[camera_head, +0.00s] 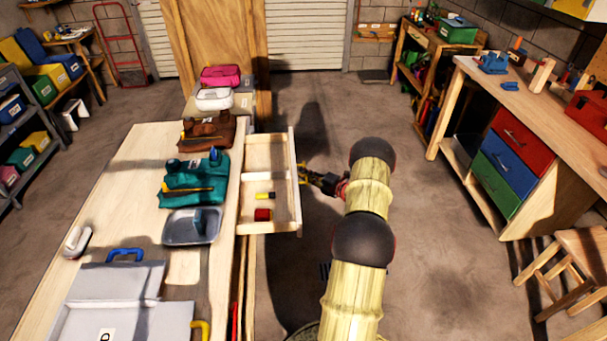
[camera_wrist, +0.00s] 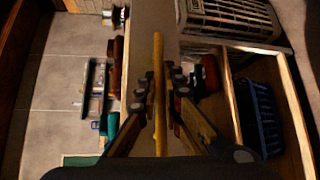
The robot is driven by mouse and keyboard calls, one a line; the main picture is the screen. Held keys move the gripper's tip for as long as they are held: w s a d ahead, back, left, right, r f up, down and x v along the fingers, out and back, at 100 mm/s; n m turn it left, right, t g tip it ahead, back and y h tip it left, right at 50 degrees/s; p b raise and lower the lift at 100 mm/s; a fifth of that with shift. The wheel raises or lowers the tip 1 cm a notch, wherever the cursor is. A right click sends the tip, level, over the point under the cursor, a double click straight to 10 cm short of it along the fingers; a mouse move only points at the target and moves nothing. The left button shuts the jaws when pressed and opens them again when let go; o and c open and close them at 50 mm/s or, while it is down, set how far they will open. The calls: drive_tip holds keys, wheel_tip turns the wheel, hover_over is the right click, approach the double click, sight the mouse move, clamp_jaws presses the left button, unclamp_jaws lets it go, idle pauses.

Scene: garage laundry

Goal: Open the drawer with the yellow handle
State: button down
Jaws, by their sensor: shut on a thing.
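The wooden drawer (camera_head: 293,143) stands pulled out from the right side of the long workbench, with its inside visible. Its yellow handle (camera_head: 302,169) shows in small part at the drawer's front face. The handle is a long yellow bar in the wrist view (camera_wrist: 158,50). My gripper (camera_head: 306,178) is at the front of the drawer, shut on the yellow handle. In the wrist view my gripper (camera_wrist: 161,101) has one finger on each side of the bar. A red item (camera_head: 262,214) and a small yellow and dark item (camera_head: 265,196) lie inside the drawer.
The workbench (camera_head: 130,170) holds a teal tool bag (camera_head: 193,183), a brown bag (camera_head: 207,133) and a grey tray (camera_head: 192,226). A second bench (camera_head: 530,115) with coloured drawers and a wooden stool (camera_head: 575,255) stand at right. The floor between is mostly clear.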

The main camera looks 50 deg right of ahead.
drive_tip(key=shift+f, duration=0.1)
drive_tip(key=c, duration=2)
unclamp_jaws()
drive_tip(key=shift+o, duration=0.4)
drive_tip(key=s+a+r, duration=0.1)
drive_tip(key=s, duration=1)
drive_tip(key=shift+s+r, duration=0.4)
drive_tip(key=shift+s, duration=0.1)
